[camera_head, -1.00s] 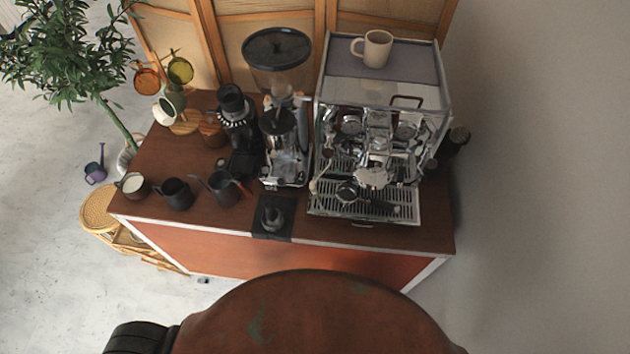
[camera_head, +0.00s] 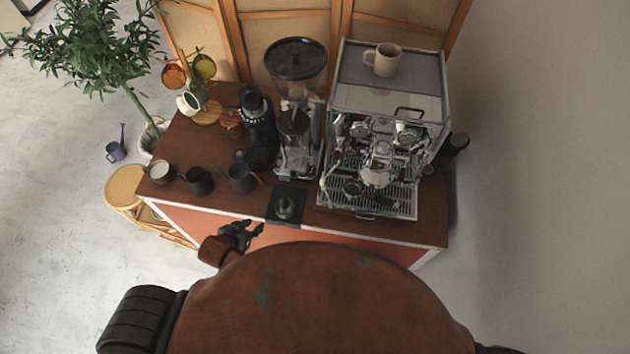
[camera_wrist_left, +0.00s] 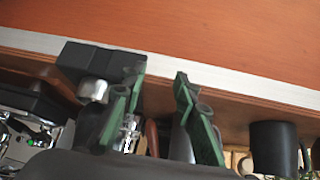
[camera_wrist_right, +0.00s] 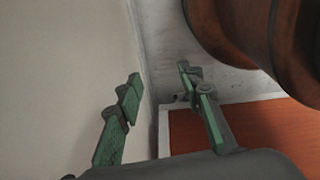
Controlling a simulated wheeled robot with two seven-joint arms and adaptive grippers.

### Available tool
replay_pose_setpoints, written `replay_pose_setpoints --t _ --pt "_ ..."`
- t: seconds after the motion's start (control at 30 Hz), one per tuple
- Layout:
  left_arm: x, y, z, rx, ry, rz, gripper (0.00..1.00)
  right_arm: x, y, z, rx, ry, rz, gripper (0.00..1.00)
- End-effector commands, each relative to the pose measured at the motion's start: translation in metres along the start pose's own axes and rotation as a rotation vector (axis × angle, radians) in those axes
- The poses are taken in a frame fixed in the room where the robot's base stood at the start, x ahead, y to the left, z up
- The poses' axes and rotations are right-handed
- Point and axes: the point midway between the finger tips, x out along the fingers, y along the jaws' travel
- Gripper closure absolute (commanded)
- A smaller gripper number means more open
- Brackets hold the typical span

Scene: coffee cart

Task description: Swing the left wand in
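The espresso machine (camera_head: 385,125) stands at the right of the cart. Its left wand (camera_head: 325,174) is a thin tube at the machine's left front, small in the head view and reaching out over the drip tray's left edge. My left gripper (camera_head: 250,234) is in front of the cart's front edge, left of and nearer than the wand, touching nothing that I can see. In the left wrist view its green fingers (camera_wrist_left: 161,75) are apart and empty. In the right wrist view my right gripper (camera_wrist_right: 158,73) is open and empty; it is hidden in the head view.
A black tamping mat (camera_head: 286,204) with a tamper lies at the front edge. A grinder (camera_head: 297,140) stands left of the machine. Dark pitchers (camera_head: 242,178) and a cup (camera_head: 159,172) line the left front. A mug (camera_head: 382,60) sits on the machine. Free floor is in front.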

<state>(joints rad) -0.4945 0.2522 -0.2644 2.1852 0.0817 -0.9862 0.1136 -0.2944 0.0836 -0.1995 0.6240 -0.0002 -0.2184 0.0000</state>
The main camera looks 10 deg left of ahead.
Motion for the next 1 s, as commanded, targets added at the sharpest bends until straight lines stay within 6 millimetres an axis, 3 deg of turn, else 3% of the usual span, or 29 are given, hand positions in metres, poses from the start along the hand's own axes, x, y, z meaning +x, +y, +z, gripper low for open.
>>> replay_pose_setpoints --t 0.03,0.2,0.33,0.53,0.77,1.0 --pt "-0.010 0.012 -0.025 0.011 0.062 0.033 0.72 -0.006 -0.001 -0.001 0.001 0.000 -0.001 0.65" --pt "-0.047 0.065 -0.100 0.012 0.279 0.186 0.72 -0.020 -0.006 -0.001 0.004 -0.002 -0.007 0.65" --pt "-0.085 0.115 -0.147 -0.009 0.448 0.355 0.72 -0.028 -0.008 0.001 0.006 -0.006 -0.009 0.65" --pt "-0.109 0.163 -0.165 -0.088 0.622 0.592 0.72 -0.026 -0.007 0.006 0.006 -0.012 -0.008 0.65" --pt "-0.130 0.179 -0.171 -0.153 0.706 0.725 0.72 -0.026 -0.004 0.006 0.004 -0.013 -0.005 0.65" --pt "-0.120 0.196 -0.192 -0.161 0.717 0.737 0.72 -0.037 -0.001 0.005 0.002 -0.012 -0.002 0.65"
